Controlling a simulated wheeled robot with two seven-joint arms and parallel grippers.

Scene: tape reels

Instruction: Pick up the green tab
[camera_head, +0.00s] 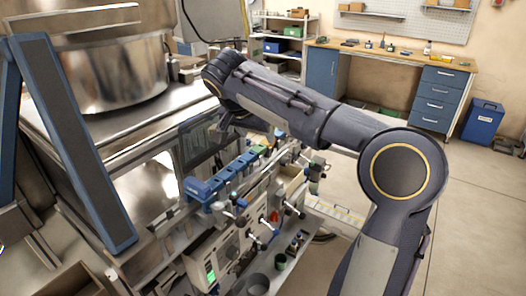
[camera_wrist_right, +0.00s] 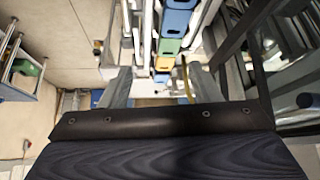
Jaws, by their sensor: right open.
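A row of coloured tabs runs along the top of the machine's front rail. The gripper tips are partly hidden there. My left gripper is not in view.
Blue blocks (camera_head: 203,190) stand at the near end of the row. Levers and knobs (camera_head: 262,240) crowd the machine's front. A large metal drum (camera_head: 118,72) stands at left. A workbench (camera_head: 385,55) and a blue bin (camera_head: 482,120) are far back. Floor at right is clear.

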